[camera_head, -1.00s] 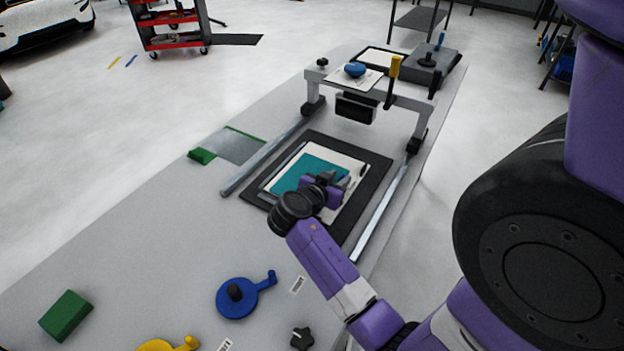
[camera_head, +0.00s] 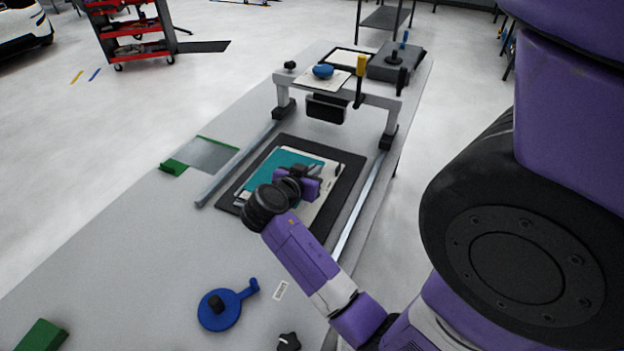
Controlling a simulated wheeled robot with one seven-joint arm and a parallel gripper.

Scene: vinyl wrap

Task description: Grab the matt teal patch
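The teal patch (camera_head: 268,174) lies on a white sheet (camera_head: 324,180) on the dark framed mat (camera_head: 348,184) in the middle of the table. My gripper (camera_head: 302,172) is over the right part of the patch and sheet, low and close to them. My wrist and gripper hide part of the patch's right and near side. The fingertips are small and dark, so I cannot see whether they are open or shut, or whether they touch the patch.
A grey gantry (camera_head: 340,88) spans the table behind the mat, between two rails (camera_head: 362,200). A blue crank disc (camera_head: 220,310) and green block (camera_head: 40,337) lie at the near side. A green-edged clear sheet (camera_head: 208,154) lies left. The table between is clear.

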